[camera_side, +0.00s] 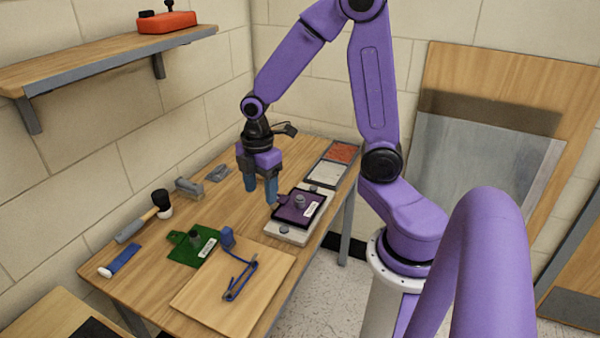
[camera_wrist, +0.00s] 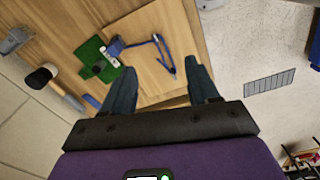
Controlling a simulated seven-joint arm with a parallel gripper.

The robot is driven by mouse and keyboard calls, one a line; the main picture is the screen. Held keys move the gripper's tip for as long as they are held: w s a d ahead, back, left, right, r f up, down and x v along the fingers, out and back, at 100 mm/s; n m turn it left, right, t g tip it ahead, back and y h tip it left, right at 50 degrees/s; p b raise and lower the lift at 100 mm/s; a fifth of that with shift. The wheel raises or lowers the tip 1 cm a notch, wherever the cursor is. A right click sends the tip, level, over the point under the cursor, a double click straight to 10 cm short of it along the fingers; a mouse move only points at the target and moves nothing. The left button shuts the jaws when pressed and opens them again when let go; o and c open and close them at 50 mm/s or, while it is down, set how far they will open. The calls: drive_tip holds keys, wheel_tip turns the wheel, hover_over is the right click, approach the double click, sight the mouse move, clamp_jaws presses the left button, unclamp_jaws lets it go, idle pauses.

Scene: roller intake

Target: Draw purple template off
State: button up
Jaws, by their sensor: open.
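The purple template (camera_side: 291,214) is a dark flat plate with a grey knob and a white label. It lies on a pale fixture base (camera_side: 276,233) near the table's right edge in the side view. My gripper (camera_side: 261,194) points down just left of it, with the blue fingers apart and nothing between them. One finger appears close to the template's left edge; I cannot tell whether they touch. In the wrist view my gripper (camera_wrist: 160,80) is also open and empty, and the template does not show there.
A green template (camera_side: 184,251), a blue clamp-like tool (camera_side: 240,277) on a wooden board (camera_side: 205,302), a mallet (camera_side: 160,204) and a blue-handled tool (camera_side: 122,259) lie toward the front and left. A tray with grey and red sections (camera_side: 326,173) sits behind the fixture.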

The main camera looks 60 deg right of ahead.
drive_tip(key=w+d+f+n, duration=0.1)
drive_tip(key=w+d+f, duration=0.15)
drive_tip(key=d, duration=0.35)
drive_tip(key=w+d+f, duration=0.2)
drive_tip(key=d+f, duration=0.1)
drive_tip(key=d, duration=0.3)
drive_tip(key=n, duration=0.2)
hover_over(300, 197)
wheel_tip(300, 197, down, 5)
drive_tip(key=shift+f, duration=5)
drive_tip(key=c, duration=1.1)
